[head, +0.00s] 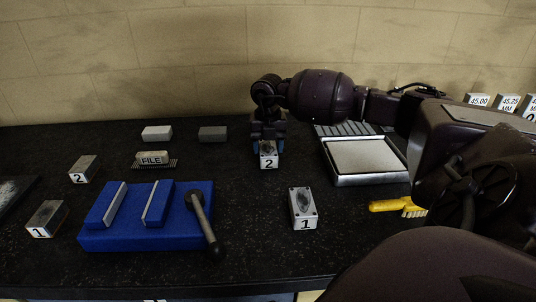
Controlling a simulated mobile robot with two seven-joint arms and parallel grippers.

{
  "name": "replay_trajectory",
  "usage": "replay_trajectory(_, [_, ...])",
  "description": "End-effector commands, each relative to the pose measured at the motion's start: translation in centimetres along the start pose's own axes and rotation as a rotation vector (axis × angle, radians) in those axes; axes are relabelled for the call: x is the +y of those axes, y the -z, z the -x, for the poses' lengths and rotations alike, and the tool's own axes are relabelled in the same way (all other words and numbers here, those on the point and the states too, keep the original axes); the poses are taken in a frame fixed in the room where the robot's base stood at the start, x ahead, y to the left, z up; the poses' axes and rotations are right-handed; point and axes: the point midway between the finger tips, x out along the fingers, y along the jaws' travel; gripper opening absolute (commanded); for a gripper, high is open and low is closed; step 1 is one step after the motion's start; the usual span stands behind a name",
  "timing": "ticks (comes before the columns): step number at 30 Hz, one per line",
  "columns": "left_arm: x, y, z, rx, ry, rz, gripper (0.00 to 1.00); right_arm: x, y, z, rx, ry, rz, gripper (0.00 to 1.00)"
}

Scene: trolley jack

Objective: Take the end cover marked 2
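A small metal block marked 2 (268,161) is at the centre of the head view, under my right gripper (268,147). The gripper points down with its fingers at the block's two sides. I cannot tell whether they press on it or whether it is clear of the bench. A similar metal block marked 1 (303,210), with an oval recess on top, stands nearer the front edge. Another block marked 2 (83,169) stands at the left, with a block marked 1 (46,219) in front of it. My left gripper is not in view.
A blue fixture (150,235) with a dark lever (203,222) stands front left. Behind it are a block marked FILE (152,158) and white (157,133) and grey (212,134) blocks. A metal-rimmed tray (372,180) and a yellow brush (390,206) are to the right.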

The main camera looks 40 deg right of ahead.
Motion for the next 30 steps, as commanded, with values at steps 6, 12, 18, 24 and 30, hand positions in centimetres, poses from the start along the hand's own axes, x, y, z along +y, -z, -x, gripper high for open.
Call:
replay_trajectory(6, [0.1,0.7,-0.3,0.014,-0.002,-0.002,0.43,0.0,0.0,0.0,0.000,0.000,0.000,0.25])
replay_trajectory(12, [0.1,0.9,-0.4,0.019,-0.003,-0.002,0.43,0.0,-0.1,0.2,-0.002,-0.001,0.000,0.10])
replay_trajectory(18, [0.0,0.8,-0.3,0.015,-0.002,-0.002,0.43,0.0,-0.1,0.5,-0.003,-0.002,0.000,0.10])
replay_trajectory(24, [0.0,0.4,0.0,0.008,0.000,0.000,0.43,0.0,-0.1,2.9,-0.006,-0.003,0.000,0.10])
replay_trajectory(30, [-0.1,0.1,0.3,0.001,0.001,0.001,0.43,0.1,-0.1,7.5,-0.008,-0.004,0.000,0.10])
